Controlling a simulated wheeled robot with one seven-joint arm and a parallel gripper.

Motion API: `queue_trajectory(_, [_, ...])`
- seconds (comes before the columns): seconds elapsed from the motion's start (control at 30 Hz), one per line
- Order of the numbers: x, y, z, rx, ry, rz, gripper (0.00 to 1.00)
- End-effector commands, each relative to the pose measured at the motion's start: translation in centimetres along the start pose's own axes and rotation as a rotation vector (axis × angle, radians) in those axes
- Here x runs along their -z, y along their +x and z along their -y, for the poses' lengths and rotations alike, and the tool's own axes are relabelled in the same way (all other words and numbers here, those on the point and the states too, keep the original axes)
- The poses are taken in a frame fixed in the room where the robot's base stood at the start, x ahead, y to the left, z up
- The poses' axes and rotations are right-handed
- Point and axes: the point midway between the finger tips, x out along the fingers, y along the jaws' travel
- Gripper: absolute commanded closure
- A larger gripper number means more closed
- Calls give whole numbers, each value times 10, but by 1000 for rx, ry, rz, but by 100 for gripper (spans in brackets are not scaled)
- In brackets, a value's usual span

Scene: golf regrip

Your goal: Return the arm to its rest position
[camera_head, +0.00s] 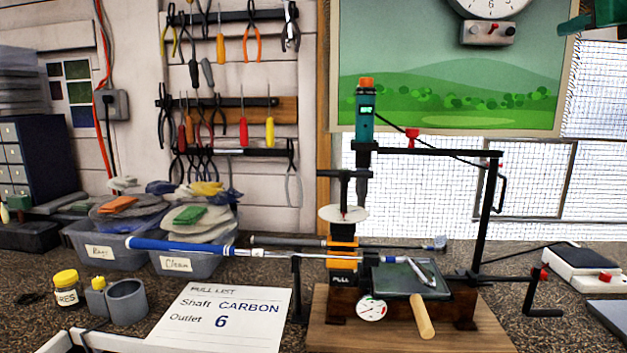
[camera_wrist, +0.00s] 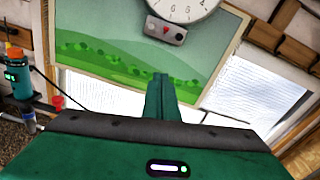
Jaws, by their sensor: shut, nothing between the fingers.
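My green gripper (camera_wrist: 160,98) shows in the wrist view, with its fingers together and nothing between them. It points toward the landscape picture and wall clock, in free air away from the bench. In the head view, only a green part of my arm end (camera_head: 603,18) shows at the top right corner, above the bench and clear of it. The rest of my arm is outside the head view.
A press stand (camera_head: 342,263) holds a blue-gripped club (camera_head: 180,246) level. A teal tool (camera_head: 364,118) hangs above it, and also shows in the wrist view (camera_wrist: 17,80). A black frame arm (camera_head: 430,151) reaches right. Bins, jars and a card (camera_head: 220,318) lie left.

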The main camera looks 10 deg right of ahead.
Motion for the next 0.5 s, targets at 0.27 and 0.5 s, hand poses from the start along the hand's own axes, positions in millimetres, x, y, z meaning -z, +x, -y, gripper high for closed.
queue_trajectory(0.27, [36,-11,-32,-42,-327,-85,100])
queue_trajectory(0.5, [112,-20,-77,-163,-792,-234,100])
